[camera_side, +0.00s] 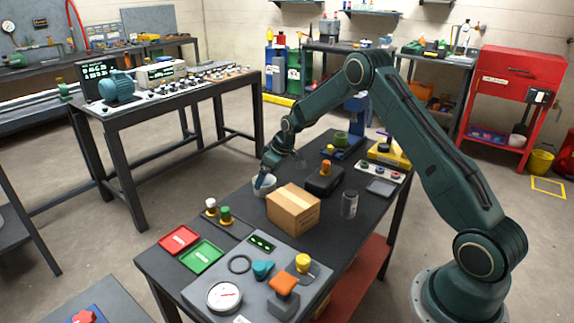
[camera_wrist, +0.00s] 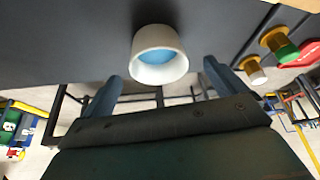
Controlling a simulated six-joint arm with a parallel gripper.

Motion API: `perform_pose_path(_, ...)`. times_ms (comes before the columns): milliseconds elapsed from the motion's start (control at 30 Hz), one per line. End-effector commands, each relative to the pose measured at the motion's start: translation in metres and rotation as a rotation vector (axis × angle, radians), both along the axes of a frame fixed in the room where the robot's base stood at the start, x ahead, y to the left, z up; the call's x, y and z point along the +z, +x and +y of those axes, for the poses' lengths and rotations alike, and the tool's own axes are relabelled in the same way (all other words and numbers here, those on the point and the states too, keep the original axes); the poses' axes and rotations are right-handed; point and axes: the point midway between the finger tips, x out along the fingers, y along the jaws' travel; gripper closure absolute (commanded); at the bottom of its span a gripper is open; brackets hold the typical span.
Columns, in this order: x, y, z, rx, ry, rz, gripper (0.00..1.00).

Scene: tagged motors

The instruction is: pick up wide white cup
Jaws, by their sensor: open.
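The wide white cup (camera_wrist: 158,66) shows in the wrist view at the upper middle, with a blue inside. My gripper (camera_wrist: 160,78) is open, with one blue finger on each side of the cup's width and the cup just beyond or between the tips; I cannot tell which. In the side view the cup (camera_side: 269,184) stands on the dark table behind the cardboard box, partly hidden by my gripper (camera_side: 261,184). Whether the fingers touch the cup cannot be seen.
A cardboard box (camera_side: 293,208) stands close in front of the cup. Motors with green and white caps (camera_side: 225,214) stand to the left. A grey can (camera_side: 349,204) and a black block with an orange top (camera_side: 324,179) are to the right. Red and green trays (camera_side: 201,256) lie near the front.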

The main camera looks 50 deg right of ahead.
Motion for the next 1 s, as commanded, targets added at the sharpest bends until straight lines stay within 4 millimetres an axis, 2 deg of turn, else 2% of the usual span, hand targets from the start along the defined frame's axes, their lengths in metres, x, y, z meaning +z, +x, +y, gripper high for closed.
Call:
perform_pose_path(400, -0.036, 0.017, 0.002, 0.0, 0.0, 0.001, 0.04)
perform_pose_path(1000, -0.039, 0.019, 0.002, 0.0, 0.0, 0.0, 0.04)
